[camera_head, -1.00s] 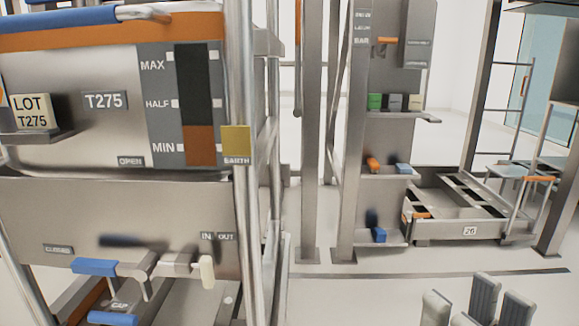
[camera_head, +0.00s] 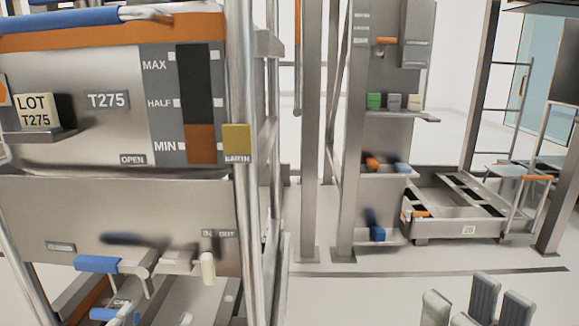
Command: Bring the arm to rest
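My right gripper (camera_head: 475,305) shows at the bottom right edge, its grey fingers pointing up. The ribbed pads of the far finger stand apart from the paler near finger, with a gap between them. I see nothing held there; its lower part and arm are cut off by the frame. My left gripper is not in view. A large steel bin (camera_head: 110,215) labelled T275 fills the left side, with a level gauge (camera_head: 197,105). My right gripper is well to the right of the bin and apart from it.
Blue handles (camera_head: 97,265) and a cream-tipped lever (camera_head: 208,268) stick out under the bin. A steel upright post (camera_head: 240,150) stands at its right. Behind are a shelf column (camera_head: 385,145) and a low wheeled cart (camera_head: 468,230). Pale floor (camera_head: 350,295) is open in front.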

